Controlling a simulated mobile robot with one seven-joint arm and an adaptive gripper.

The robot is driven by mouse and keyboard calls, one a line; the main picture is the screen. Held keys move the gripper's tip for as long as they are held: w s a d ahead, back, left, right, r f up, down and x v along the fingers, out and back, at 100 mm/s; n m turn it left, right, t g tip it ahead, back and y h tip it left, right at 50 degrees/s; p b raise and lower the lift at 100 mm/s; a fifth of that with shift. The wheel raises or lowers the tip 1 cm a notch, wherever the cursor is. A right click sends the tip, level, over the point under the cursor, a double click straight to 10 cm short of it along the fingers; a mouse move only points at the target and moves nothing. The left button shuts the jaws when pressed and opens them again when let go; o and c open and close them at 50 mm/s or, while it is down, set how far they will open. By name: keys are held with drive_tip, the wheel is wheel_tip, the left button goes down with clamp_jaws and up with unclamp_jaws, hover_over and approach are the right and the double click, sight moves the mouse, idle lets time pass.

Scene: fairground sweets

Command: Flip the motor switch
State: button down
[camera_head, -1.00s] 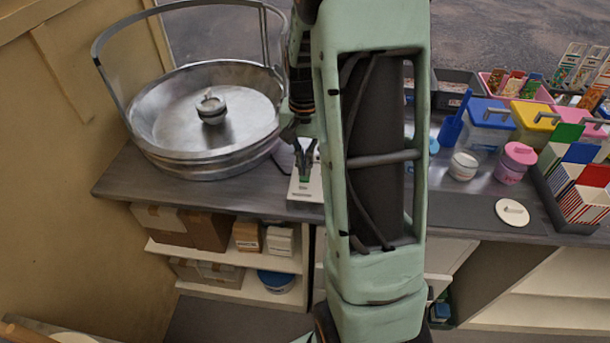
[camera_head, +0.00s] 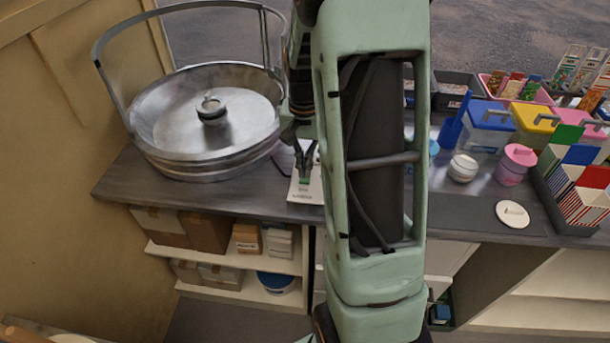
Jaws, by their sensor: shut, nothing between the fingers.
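A pale switch panel (camera_head: 301,193) lies on the counter, right of the metal candy-floss bowl (camera_head: 190,163). Part of the panel is hidden behind my arm. A small green part (camera_head: 304,181) shows on it. My gripper (camera_head: 304,178) points down over the panel with its dark fingertips at the green part. Its fingers are shut with nothing held. I cannot tell whether the fingertips touch the switch or which way it is set.
The bowl has a tall hoop guard and a round spinner head (camera_head: 211,110). On the right stand a white tub (camera_head: 463,167), a pink jar (camera_head: 515,164), lidded boxes and striped cartons (camera_head: 590,202). Shelves with boxes (camera_head: 192,227) are below the counter (camera_head: 140,181).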

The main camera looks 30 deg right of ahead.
sight(304, 180)
drive_tip(key=shift+f+b, duration=0.9)
drive_tip(key=shift+f, duration=0.3)
idle(0.6)
drive_tip(key=shift+r, duration=0.2)
drive_tip(key=shift+r+p, duration=2.7)
drive_tip(key=shift+r, duration=0.7)
drive_tip(key=shift+d, duration=0.15)
